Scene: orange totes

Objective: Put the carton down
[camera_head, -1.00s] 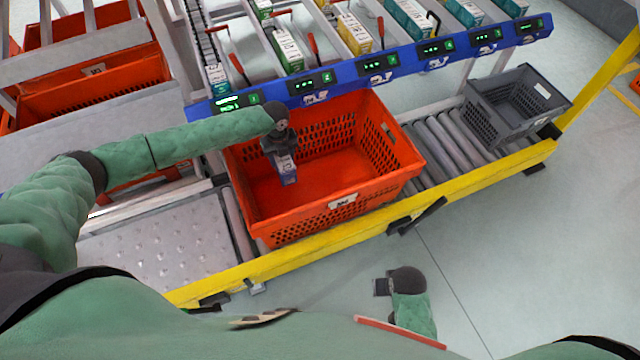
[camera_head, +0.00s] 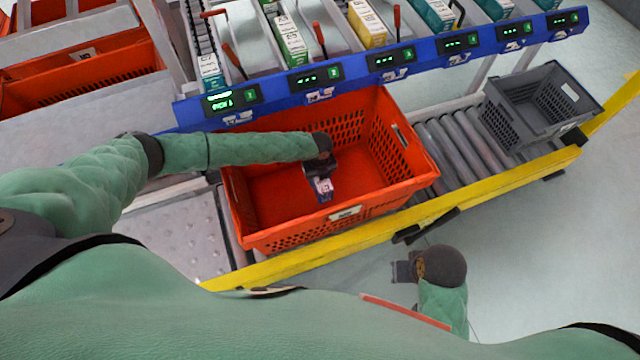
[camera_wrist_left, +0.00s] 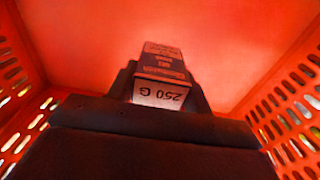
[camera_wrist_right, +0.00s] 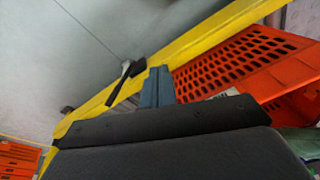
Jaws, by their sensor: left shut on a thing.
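The carton (camera_head: 324,190) is a small box with a white label and dark sides, held inside the orange tote. In the left wrist view the carton (camera_wrist_left: 160,88) shows "250 G" on its near end, with the red tote floor beyond it. My left gripper (camera_head: 320,178) is shut on the carton, down between the tote's walls. I cannot tell whether the carton touches the floor. The orange tote (camera_head: 345,214) stands on the roller conveyor. My right gripper (camera_head: 404,270) hangs in front of the yellow rail, outside the tote; its fingers look close together in the right wrist view (camera_wrist_right: 158,86).
A grey crate (camera_head: 545,105) stands on the rollers (camera_head: 455,145) to the right. A blue rail with displays (camera_head: 385,60) runs behind the tote, with cartons in chutes behind it. A yellow rail (camera_head: 480,193) runs along the front. The tote floor around the carton looks clear.

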